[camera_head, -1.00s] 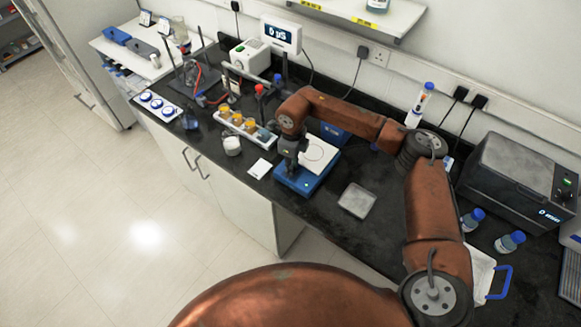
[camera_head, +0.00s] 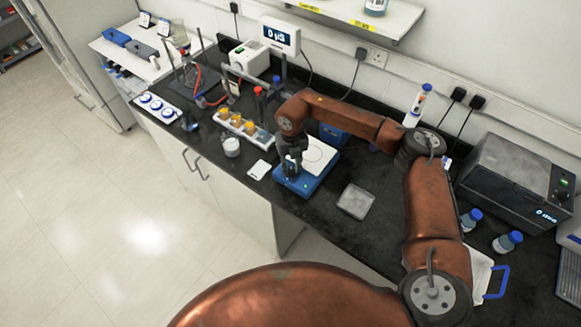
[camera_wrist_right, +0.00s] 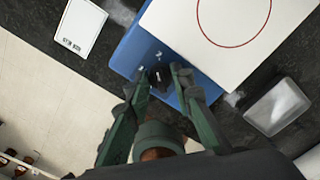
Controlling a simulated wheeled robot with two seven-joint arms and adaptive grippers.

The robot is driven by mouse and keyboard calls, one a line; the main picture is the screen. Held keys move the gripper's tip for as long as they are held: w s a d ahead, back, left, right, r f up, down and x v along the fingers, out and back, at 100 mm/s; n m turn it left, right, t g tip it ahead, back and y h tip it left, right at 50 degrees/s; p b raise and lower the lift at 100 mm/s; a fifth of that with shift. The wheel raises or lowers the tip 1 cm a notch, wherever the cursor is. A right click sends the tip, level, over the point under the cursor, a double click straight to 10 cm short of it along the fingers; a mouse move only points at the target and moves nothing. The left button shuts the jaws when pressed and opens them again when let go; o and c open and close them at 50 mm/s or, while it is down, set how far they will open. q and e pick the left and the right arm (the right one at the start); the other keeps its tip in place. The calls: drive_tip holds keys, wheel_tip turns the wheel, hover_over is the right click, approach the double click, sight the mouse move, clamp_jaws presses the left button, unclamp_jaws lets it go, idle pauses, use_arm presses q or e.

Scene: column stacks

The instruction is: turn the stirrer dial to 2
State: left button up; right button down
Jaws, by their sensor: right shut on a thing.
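The stirrer (camera_head: 312,177) is a blue box with a white top plate, on the black bench near its front edge. In the right wrist view the stirrer's blue body (camera_wrist_right: 133,52) and its white plate with a red ring (camera_wrist_right: 225,40) show. The dark dial (camera_wrist_right: 158,76) is on the blue face, with small white marks beside it that I cannot read. My right gripper (camera_head: 291,166) is over the stirrer's front left. In the wrist view my right gripper (camera_wrist_right: 162,82) has its fingers on both sides of the dial, shut on it. My left gripper is not in view.
A white card (camera_head: 259,169) lies left of the stirrer, and a grey square tray (camera_head: 356,201) lies right of it. A rack of yellow-capped jars (camera_head: 240,127) and a small white pot (camera_head: 231,147) stand further left.

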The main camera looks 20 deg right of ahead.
sight(292, 170)
drive_tip(key=shift+s+f+m, duration=0.35)
drive_tip(key=shift+s+m, duration=0.05)
drive_tip(key=shift+m, duration=0.6)
drive_tip(key=c, duration=2)
unclamp_jaws()
drive_tip(key=shift+c, duration=0.2)
drive_tip(key=o, duration=0.4)
drive_tip(key=shift+w+r, duration=0.15)
drive_tip(key=shift+r, duration=0.05)
drive_tip(key=shift+r, duration=0.15)
wheel_tip(292, 170, up, 12)
drive_tip(key=shift+f, duration=0.15)
